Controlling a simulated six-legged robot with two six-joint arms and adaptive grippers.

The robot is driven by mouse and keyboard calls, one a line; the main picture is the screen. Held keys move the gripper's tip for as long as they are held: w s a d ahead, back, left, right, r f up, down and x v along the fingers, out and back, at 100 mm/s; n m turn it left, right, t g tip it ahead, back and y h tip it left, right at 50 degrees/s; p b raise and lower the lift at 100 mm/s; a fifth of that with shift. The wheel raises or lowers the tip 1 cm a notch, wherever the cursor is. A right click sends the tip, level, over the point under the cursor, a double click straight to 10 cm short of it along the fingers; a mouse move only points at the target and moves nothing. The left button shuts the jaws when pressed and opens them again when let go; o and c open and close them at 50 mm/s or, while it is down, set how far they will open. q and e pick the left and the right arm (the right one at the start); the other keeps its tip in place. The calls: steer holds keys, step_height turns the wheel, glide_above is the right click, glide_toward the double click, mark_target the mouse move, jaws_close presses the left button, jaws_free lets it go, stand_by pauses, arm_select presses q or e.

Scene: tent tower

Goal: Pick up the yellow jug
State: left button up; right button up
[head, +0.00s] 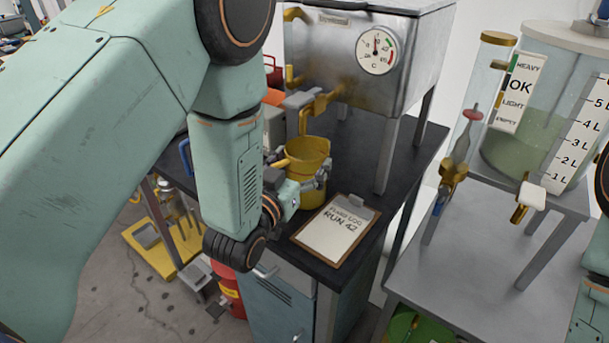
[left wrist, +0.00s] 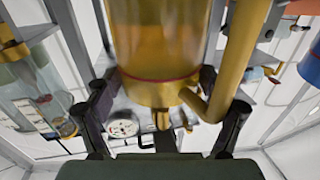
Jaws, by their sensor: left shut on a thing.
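The yellow jug (head: 308,152) stands upright near the front of the black-topped bench, below the brass tap (head: 320,103) of the steel tank. My left gripper (head: 303,187) is shut on the jug, with fingers on either side of its body. In the left wrist view the jug (left wrist: 160,45) fills the top middle between the two dark fingers (left wrist: 165,110). Its handle is on the right there. I cannot tell whether its base touches the bench. My right gripper is out of view; only a bit of my right arm shows at the right edge.
A clipboard (head: 335,232) lies on the bench right of the jug. The steel tank (head: 365,60) with a dial stands on legs behind. A grey stand (head: 470,260) at right holds a clear vessel (head: 535,130) with green liquid. A yellow platform (head: 160,250) is on the floor at left.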

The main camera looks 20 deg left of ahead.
arm_select(q)
steer(key=shift+s, duration=0.1)
steer(key=shift+c, duration=1.4)
steer(key=c, duration=0.4)
steer(key=shift+r, duration=0.15)
